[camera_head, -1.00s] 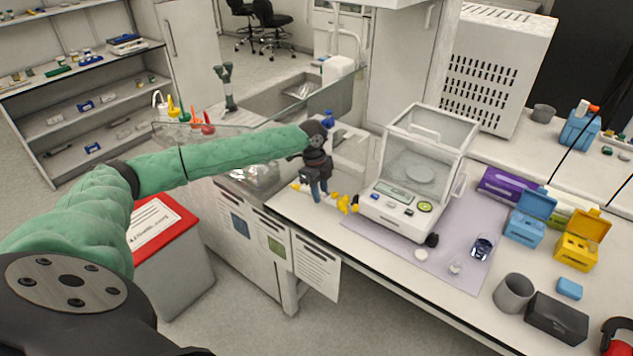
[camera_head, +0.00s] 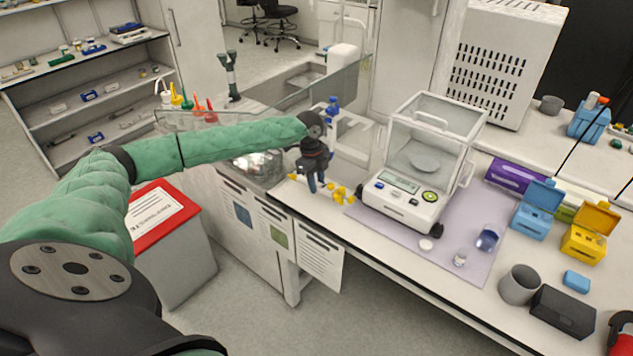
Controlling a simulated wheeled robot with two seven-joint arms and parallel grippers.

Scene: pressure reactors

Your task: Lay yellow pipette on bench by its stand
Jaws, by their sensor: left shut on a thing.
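My left gripper (camera_head: 318,185) points down at the bench's left end, left of the balance. Its dark fingers are shut on the yellow pipette (camera_head: 339,193). Yellow parts show on both sides of the fingers, low at the bench top; the middle is hidden behind the gripper. I cannot tell whether the pipette touches the bench (camera_head: 375,240). The pipette's stand cannot be made out clearly; a small blue-topped item (camera_head: 332,106) shows behind my wrist. My right gripper is not in view.
A balance with a glass draft shield (camera_head: 425,165) stands on a lilac mat (camera_head: 470,262) close right of the gripper. Small vessels, a grey cup (camera_head: 518,284), a black box (camera_head: 563,312) and blue and yellow boxes (camera_head: 590,232) stand further right. A sink lies behind.

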